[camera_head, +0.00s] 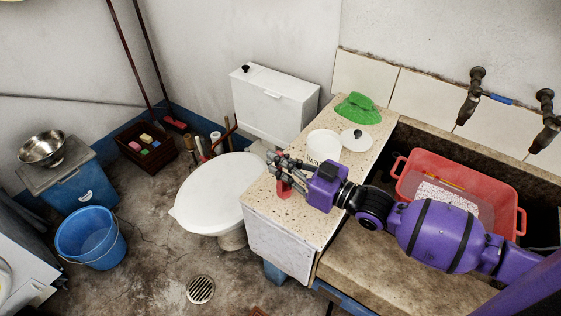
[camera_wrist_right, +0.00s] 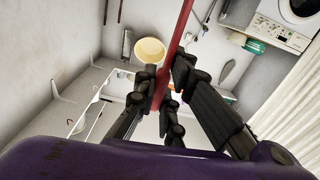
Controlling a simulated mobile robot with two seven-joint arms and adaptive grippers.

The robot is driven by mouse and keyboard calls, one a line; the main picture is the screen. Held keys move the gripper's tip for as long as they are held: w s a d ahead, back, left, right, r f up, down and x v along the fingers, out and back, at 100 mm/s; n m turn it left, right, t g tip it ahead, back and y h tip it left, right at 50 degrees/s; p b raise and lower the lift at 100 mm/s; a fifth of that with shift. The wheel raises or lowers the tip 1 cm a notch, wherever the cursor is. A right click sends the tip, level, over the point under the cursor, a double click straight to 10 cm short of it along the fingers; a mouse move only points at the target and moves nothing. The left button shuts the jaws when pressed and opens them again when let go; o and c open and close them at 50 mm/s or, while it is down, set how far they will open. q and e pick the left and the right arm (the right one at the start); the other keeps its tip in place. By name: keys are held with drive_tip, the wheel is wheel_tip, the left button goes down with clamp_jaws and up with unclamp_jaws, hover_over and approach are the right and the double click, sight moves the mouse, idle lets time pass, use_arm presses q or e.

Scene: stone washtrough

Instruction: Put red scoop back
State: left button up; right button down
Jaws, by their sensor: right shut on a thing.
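The red scoop (camera_head: 285,188) shows as a small red piece under my right gripper (camera_head: 276,168), above the near left part of the speckled counter (camera_head: 300,215). In the right wrist view a long red bar (camera_wrist_right: 178,45), likely part of the scoop, passes between the fingers of my right gripper (camera_wrist_right: 168,85). The right gripper is shut on it. The rest of the scoop is hidden by the fingers, and I cannot tell whether it touches the counter. My left gripper is not in view.
A white tub (camera_head: 322,147), a white lid (camera_head: 355,140) and a green item (camera_head: 357,107) stand farther back on the counter. A red basin (camera_head: 405,180) sits in the trough at right. The toilet (camera_head: 215,195) is left of the counter. A blue bucket (camera_head: 90,237) stands at left.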

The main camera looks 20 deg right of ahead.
drive_tip(key=shift+f, duration=0.2)
drive_tip(key=c, duration=1.8)
unclamp_jaws()
drive_tip(key=shift+c, duration=0.2)
drive_tip(key=shift+r, duration=0.25)
drive_tip(key=v, duration=1.2)
drive_tip(key=shift+b, duration=0.4)
